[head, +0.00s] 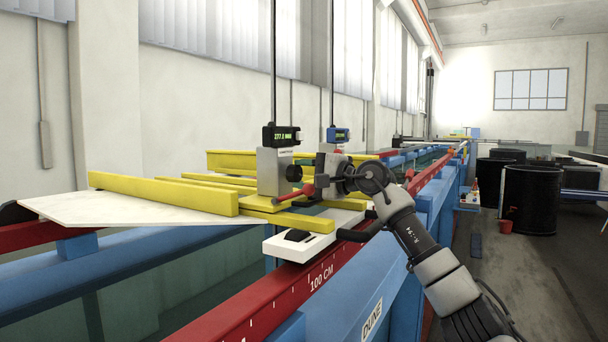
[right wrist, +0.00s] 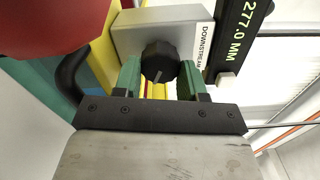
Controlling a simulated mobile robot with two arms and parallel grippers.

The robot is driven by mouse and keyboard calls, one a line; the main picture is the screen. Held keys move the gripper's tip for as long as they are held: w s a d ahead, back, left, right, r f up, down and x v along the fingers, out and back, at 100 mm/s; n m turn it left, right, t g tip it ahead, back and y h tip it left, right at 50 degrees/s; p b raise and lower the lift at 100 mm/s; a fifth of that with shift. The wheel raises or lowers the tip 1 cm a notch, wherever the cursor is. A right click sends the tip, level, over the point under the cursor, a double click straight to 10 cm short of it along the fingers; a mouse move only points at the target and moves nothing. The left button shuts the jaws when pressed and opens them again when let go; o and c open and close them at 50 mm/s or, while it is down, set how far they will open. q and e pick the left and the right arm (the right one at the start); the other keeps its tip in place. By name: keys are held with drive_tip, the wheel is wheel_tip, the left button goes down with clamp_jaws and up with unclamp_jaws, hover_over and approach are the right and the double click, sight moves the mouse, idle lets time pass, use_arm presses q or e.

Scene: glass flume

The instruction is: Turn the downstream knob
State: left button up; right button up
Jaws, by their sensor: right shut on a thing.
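The downstream gauge is a grey box (head: 272,168) with a black display (head: 283,136) reading 277.0 MM. It stands on a yellow carriage and shows in the right wrist view (right wrist: 130,38), labelled DOWNSTREAM. Its black knob (right wrist: 160,62) has a pale pointer line and also shows in the head view (head: 293,173). My right gripper (right wrist: 159,78) is shut on the knob, one green finger pad on each side. In the head view the right gripper (head: 305,172) reaches the knob from the right. My left gripper is in neither view.
A second gauge with a blue display (head: 338,134) stands just behind. A red-ended lever (head: 309,189) lies below my right gripper. The yellow carriage beams (head: 160,192) and white plate (head: 125,208) span the flume's red rail (head: 290,298). Black tanks (head: 532,200) stand far right.

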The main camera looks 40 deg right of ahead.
drive_tip(key=shift+n, duration=0.6)
drive_tip(key=o, duration=0.9)
drive_tip(key=shift+o, duration=0.2)
drive_tip(key=b+v, duration=0.5)
drive_tip(key=v, duration=0.5)
drive_tip(key=shift+s, duration=0.4)
drive_tip(key=shift+d, duration=0.1)
